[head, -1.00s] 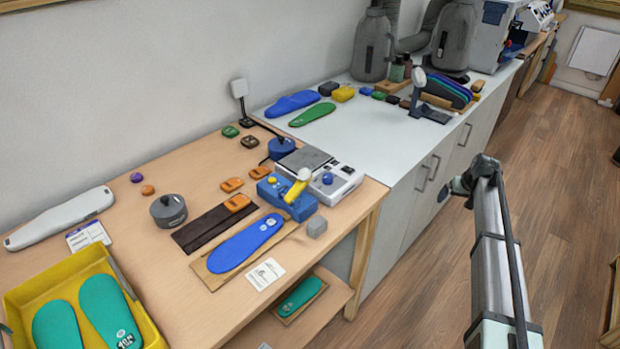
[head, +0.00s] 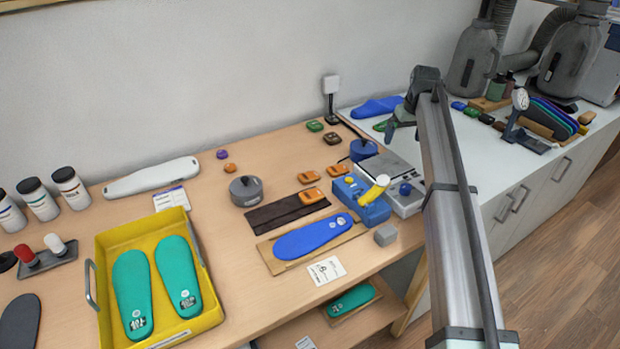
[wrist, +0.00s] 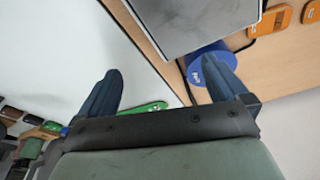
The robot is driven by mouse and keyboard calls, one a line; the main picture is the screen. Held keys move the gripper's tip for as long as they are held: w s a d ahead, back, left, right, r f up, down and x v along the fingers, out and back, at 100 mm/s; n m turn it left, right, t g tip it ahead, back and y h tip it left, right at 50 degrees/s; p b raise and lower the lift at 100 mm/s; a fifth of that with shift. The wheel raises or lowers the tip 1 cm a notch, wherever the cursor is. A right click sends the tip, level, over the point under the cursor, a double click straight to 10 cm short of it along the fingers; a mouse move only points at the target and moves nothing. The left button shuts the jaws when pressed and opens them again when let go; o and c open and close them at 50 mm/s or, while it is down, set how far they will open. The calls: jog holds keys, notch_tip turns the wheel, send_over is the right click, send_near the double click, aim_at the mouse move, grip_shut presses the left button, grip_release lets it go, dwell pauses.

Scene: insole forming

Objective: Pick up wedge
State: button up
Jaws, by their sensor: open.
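Several small wedge-like pieces lie on the wooden table in the head view; I cannot tell which one the task means. They include an orange piece (head: 311,196) on a dark brown strip, two more orange pieces (head: 308,177) (head: 337,170) behind it, a green piece (head: 315,126) and a dark brown piece (head: 331,138) near the wall. My gripper (head: 391,130) is above the place where table and white counter meet, right of these pieces. In the wrist view my gripper (wrist: 163,66) is open and empty, and orange pieces (wrist: 270,20) show at the upper right.
A blue round pot (head: 363,150), a scale (head: 388,168) and a blue device (head: 360,203) stand close to the orange pieces. A grey pot (head: 246,190) and a blue insole (head: 310,238) on a board are further left. A yellow tray (head: 200,325) holds green insoles.

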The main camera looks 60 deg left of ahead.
jog(key=s+a+r+n+h, duration=0.1)
jog(key=s+a, duration=0.3)
jog(key=s, duration=0.3)
jog(key=s+a+r+n, duration=0.1)
jog(key=s+a, duration=0.2)
jog(key=s, duration=0.4)
jog(key=n+h, duration=0.1)
jog(key=n, duration=0.1)
send_over(309, 175)
jog(key=shift+g, duration=0.4)
notch_tip(309, 175, down, 8)
jog(key=shift+s+r, duration=0.15)
jog(key=shift+d+f, duration=0.1)
jog(key=shift+f, duration=2.4)
jog(key=shift+c, duration=0.2)
jog(key=c, duration=1)
jog(key=shift+r, duration=0.1)
